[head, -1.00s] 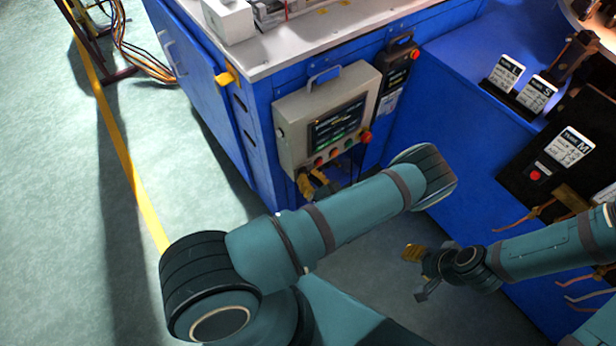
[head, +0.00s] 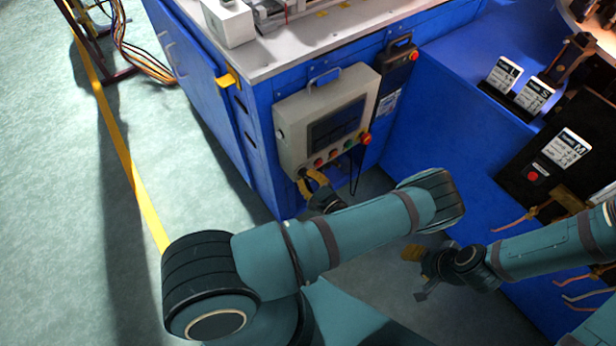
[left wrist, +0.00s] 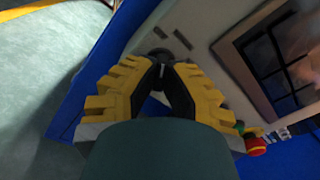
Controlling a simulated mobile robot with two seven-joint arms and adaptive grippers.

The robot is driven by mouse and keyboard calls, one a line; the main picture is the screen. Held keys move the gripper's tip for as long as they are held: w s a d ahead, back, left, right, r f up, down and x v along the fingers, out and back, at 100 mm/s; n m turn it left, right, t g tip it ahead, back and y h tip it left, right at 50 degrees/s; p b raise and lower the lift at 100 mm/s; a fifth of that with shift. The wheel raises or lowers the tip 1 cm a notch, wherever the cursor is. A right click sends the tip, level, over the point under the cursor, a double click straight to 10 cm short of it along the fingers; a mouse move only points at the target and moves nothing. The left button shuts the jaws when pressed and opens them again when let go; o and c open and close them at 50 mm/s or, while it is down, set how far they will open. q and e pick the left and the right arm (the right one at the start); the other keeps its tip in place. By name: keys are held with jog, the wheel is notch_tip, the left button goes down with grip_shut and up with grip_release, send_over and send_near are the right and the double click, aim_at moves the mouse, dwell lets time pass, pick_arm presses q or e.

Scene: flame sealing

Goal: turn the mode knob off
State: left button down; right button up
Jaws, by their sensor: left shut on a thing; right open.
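The grey control box (head: 290,110) hangs on the front of the blue bench. It carries a dark screen (head: 336,122) and a row of coloured buttons. The mode knob (head: 302,172), small and black, is at the box's lower left corner. My left gripper (head: 309,177) has its yellow fingers shut on the knob. In the left wrist view the fingertips (left wrist: 161,72) close around the dark knob (left wrist: 158,54), and its pointer direction is hard to read. My right gripper (head: 420,270) is open and empty, low over the floor at the lower right.
A red emergency button (head: 365,138) sits on the box's right side. A smaller black unit (head: 397,66) hangs to its right. A yellow latch (head: 228,79) sticks out at the bench corner. A blue cabinet (head: 450,110) stands at the right.

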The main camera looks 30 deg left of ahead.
pick_arm(q)
jog(key=shift+r+n, duration=0.1)
jog(key=shift+n, duration=0.9)
jog(key=c, duration=1)
grip_release()
jog(key=shift+a, duration=0.1)
jog(key=shift+c, duration=0.2)
jog(key=v, duration=0.7)
jog(key=shift+d, duration=0.3)
